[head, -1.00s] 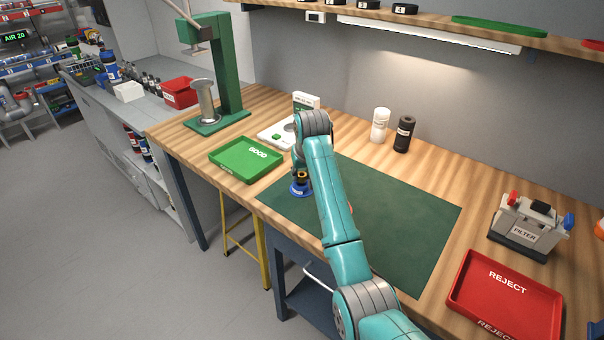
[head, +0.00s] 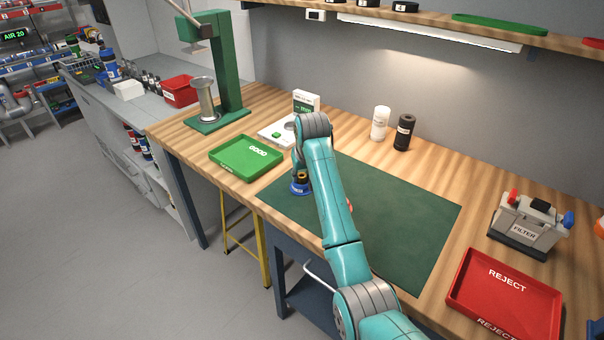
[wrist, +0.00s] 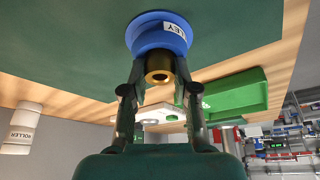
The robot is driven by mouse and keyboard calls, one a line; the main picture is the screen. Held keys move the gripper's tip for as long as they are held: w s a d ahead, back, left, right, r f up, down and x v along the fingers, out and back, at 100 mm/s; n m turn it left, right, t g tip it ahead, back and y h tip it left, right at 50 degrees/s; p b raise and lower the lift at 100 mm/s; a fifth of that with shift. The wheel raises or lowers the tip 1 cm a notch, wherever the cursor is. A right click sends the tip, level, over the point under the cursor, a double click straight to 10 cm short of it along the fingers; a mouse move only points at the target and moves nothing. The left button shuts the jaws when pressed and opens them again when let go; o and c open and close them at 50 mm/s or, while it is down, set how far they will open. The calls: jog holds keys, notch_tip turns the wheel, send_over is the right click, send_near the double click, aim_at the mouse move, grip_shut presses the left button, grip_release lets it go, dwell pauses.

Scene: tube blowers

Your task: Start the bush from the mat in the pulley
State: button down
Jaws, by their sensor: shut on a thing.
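The blue pulley (head: 299,189) sits on the green mat (head: 400,215), near its left end. It also shows in the wrist view (wrist: 158,34), with a white label partly readable. The brass bush (wrist: 159,68) stands at the pulley's middle, its hollow end facing the wrist camera. My gripper (wrist: 159,82) is shut on the bush, one finger on each side of it. In the head view my gripper (head: 302,174) is right above the pulley and partly hidden by my arm. The bush's lower end is hidden, so I cannot tell how deep it sits in the pulley.
A green GOOD tray (head: 246,158) lies left of the mat, a white device (head: 277,131) behind. A green press (head: 228,75) stands at the back left. White (head: 380,123) and black (head: 403,132) rollers, a FILTER unit (head: 525,228) and a red REJECT tray (head: 503,295) are to the right.

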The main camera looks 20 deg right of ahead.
dwell(0.4)
jog(key=shift+r, duration=1.45)
